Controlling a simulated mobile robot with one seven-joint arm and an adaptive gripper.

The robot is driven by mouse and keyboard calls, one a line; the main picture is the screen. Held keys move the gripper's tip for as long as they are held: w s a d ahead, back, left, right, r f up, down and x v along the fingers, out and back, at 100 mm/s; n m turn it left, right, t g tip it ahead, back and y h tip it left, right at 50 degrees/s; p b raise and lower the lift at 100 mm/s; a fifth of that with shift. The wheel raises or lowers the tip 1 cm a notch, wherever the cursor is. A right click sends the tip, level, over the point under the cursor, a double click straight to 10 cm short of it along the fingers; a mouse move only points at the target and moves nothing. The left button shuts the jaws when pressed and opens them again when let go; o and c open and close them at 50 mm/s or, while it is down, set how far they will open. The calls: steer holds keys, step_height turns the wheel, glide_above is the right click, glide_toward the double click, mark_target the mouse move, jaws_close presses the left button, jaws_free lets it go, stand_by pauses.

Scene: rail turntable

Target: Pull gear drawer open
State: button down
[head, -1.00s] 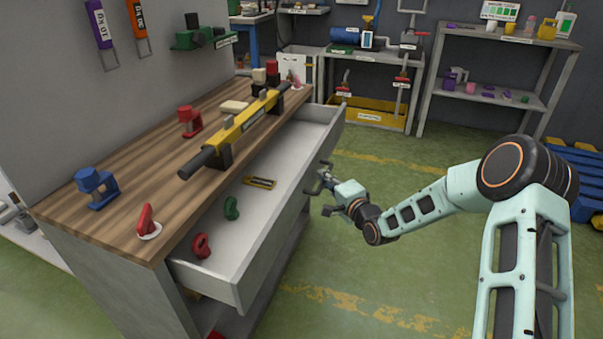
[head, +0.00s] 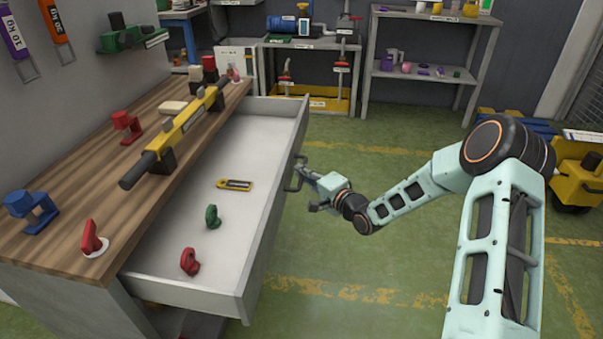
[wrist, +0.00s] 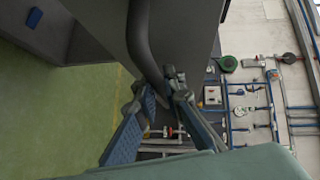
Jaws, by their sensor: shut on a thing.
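The gear drawer (head: 262,135) is a wide light-grey drawer under a wooden bench top, pulled well out. Inside lie a red ring-shaped piece (head: 189,262), a green one (head: 212,216) and a yellow tool (head: 235,184). My gripper (head: 299,178) is at the drawer's outer front. In the wrist view my gripper (wrist: 166,98) has its blue-padded fingers closed around the dark bar handle (wrist: 146,50) of the drawer. The handle's far end is hidden behind the fingers.
The wooden bench top (head: 75,215) carries a yellow bar tool (head: 180,130), a blue clamp (head: 30,208) and red pieces. Shelves (head: 425,75) stand along the back wall. A yellow machine (head: 580,180) stands at far right.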

steer(key=c, duration=2)
jaws_free()
steer(key=shift+s+d, duration=0.1)
steer(key=v, duration=1.2)
steer(key=shift+r, duration=0.1)
